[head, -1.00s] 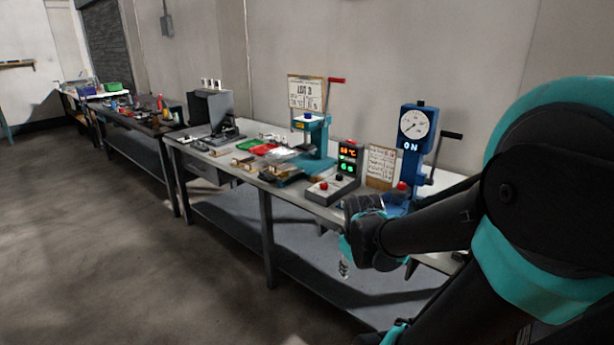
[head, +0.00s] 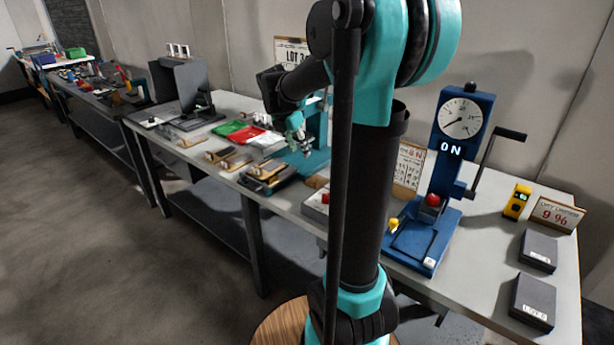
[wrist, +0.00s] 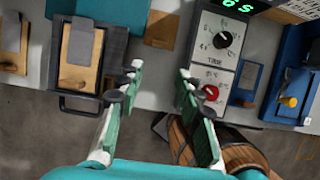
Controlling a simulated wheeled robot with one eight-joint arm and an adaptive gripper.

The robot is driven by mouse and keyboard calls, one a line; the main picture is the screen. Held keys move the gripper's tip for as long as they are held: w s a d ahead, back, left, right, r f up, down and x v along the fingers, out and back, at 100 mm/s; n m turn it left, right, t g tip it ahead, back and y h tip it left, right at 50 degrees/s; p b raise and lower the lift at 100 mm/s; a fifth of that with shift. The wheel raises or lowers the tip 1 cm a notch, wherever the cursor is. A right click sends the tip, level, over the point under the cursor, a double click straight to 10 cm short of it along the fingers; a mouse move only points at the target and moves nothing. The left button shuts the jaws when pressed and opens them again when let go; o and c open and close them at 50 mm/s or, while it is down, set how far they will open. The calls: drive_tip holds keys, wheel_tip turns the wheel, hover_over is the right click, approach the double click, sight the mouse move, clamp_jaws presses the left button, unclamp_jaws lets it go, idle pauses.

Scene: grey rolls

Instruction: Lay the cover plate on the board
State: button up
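My gripper (head: 302,142) hangs over the bench in front of the teal press; its green fingers (wrist: 160,78) are spread apart with nothing between them. A dark tray with a front handle (wrist: 62,82) lies left of the fingers in the wrist view. A tan board-like piece (wrist: 84,60) lies in it. The same tray (head: 275,182) shows in the head view, at the press's front. Another tan board (wrist: 11,48) lies farther left. I cannot tell which piece is the cover plate.
The blue dial press (head: 425,235) is farther right. Red (head: 247,133) and green (head: 228,128) trays lie behind the small boards. Dark blocks (head: 533,300) lie at the right end.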

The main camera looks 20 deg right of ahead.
sight(311, 180)
drive_tip(key=x, duration=1.7)
drive_tip(key=c, duration=0.7)
